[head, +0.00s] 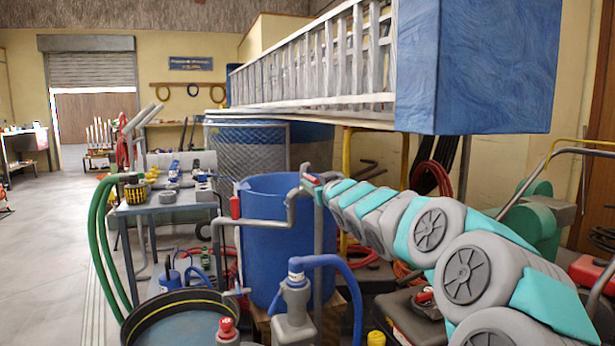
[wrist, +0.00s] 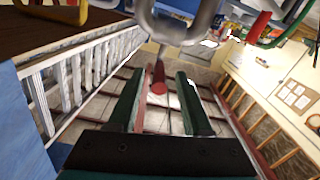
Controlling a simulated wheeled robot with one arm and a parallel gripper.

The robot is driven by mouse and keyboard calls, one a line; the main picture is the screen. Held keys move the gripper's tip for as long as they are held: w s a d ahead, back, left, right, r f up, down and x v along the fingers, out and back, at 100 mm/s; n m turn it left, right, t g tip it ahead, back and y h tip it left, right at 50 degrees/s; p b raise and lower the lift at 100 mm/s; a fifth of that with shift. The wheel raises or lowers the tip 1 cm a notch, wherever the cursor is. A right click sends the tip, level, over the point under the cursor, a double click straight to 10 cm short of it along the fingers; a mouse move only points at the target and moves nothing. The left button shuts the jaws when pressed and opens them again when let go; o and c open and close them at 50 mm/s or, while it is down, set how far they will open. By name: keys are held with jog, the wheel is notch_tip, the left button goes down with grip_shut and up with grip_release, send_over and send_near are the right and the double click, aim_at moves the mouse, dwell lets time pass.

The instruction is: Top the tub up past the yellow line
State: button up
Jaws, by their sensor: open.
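A round dark tub (head: 132,324) stands at the lower left in the head view, partly cut off by the frame. It holds blue-grey water, and a dull yellowish band runs along its inner wall above the water. A grey pipe (head: 262,222) with a red handle (head: 235,207) stands in front of a tall blue barrel (head: 258,254), its lower end near the tub's right rim. My gripper (head: 312,182) is raised beside the pipe's upper right end. In the wrist view its open fingers (wrist: 161,78) flank a red handle-like piece (wrist: 158,82); contact cannot be told.
A grey hand pump (head: 295,310) with a blue hose stands right of the tub. A cluttered metal cart (head: 165,207) and green hoses (head: 98,245) are behind and left. A ladder (head: 320,62) and blue box (head: 478,65) overhang my arm.

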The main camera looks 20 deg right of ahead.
aim_at(309, 177)
jog(key=shift+w+r+p, duration=0.1)
jog(key=shift+w+p, duration=0.6)
jog(key=shift+w, duration=1.8)
jog(key=shift+c, duration=0.2)
grip_shut()
